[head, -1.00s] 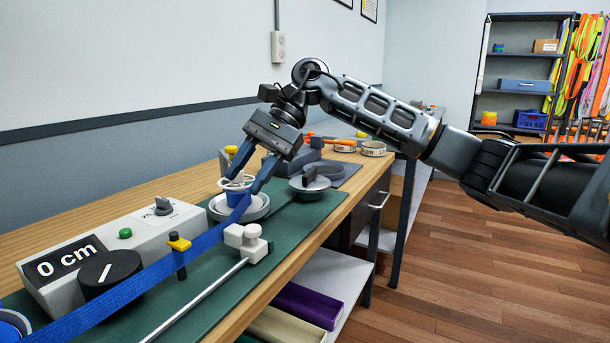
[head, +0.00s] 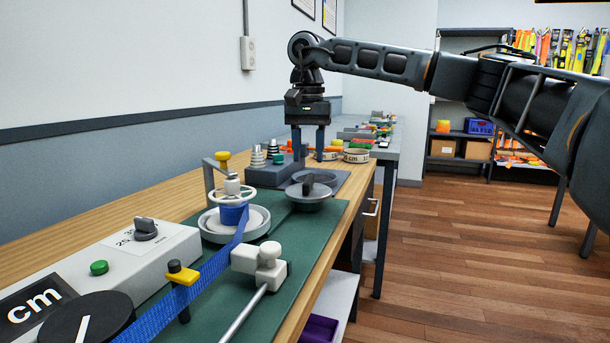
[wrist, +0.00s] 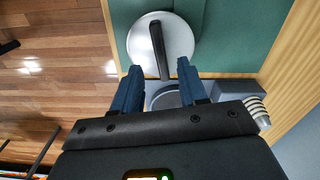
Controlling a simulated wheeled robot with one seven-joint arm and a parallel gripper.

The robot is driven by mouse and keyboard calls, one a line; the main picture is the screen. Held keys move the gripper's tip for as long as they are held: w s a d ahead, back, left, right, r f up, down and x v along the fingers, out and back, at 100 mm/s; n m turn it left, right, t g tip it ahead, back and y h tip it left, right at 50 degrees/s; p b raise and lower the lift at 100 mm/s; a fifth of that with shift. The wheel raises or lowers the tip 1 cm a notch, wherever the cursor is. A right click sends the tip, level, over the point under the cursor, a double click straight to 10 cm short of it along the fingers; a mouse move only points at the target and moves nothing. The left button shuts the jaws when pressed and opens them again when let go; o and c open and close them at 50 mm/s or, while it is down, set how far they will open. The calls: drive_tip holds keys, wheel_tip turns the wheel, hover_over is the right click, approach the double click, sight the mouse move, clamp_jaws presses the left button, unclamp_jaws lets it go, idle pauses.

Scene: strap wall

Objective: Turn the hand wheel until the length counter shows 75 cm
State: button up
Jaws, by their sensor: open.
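The length counter's display (head: 35,303) is on a light grey box at lower left. Its "cm" shows, but the number is cut off by the picture's edge. A white ring-shaped hand wheel (head: 232,193) stands above a round base, with blue strap at its hub. My gripper (head: 308,152) points down beyond and to the right of the hand wheel, apart from it, open and empty. In the wrist view, a round silver disc with a dark bar handle (wrist: 160,40) lies ahead of my open fingers (wrist: 160,72). It also shows in the head view (head: 312,190).
Blue strap (head: 190,292) runs past a yellow-topped post to the black dial (head: 85,320). A white clamp block (head: 262,262) stands on the green mat. A yellow knob (head: 222,156) tops a bracket behind the wheel. Tape rolls and small parts crowd the bench's far end.

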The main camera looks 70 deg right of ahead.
sight(308, 179)
wheel_tip(308, 179, down, 5)
drive_tip(key=shift+f+b, duration=0.2)
drive_tip(key=shift+b, duration=0.2)
drive_tip(key=shift+c, duration=0.2)
clamp_jaws()
